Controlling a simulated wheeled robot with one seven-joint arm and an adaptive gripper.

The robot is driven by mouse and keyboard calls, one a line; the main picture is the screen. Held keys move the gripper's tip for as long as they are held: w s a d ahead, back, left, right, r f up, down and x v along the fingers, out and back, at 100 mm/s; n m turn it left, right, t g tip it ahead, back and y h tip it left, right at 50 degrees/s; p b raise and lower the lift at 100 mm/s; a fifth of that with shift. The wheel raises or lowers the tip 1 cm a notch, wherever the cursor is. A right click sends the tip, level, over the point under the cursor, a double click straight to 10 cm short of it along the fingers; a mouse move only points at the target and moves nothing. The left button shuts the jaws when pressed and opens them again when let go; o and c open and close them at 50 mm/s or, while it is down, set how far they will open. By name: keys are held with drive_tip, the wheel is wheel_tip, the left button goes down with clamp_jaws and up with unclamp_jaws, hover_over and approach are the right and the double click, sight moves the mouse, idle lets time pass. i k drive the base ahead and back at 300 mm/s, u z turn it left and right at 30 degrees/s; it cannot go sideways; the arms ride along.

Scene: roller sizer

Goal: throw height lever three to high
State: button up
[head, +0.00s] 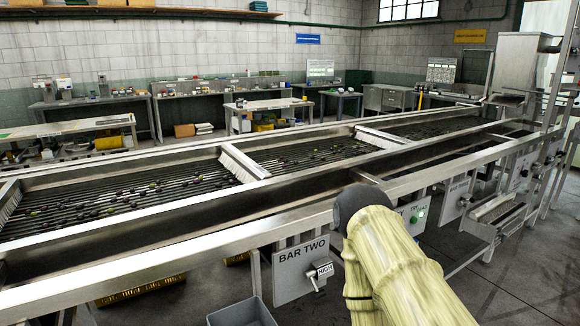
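The roller sizer (130,240) runs across the view as a long steel frame with dark rollers and small round fruit on them. A grey plate marked BAR TWO (300,262) hangs on its near side, with a small lever (315,283) beside a HIGH tag. Farther right hangs another pale plate (455,196) with a small lever on it; its lettering is too small to read, so I cannot tell whether it is lever three. My cream-sleeved arm rises at the lower right and hides part of the side between these plates. My gripper is not in view.
A grey bin (240,312) stands below BAR TWO. A steel chute (497,212) juts out at the right. Open concrete floor (500,290) lies at the lower right.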

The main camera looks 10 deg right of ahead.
sight(474, 198)
drive_tip(key=z, duration=2)
drive_tip(key=i, duration=2.25)
drive_tip(key=u, duration=1)
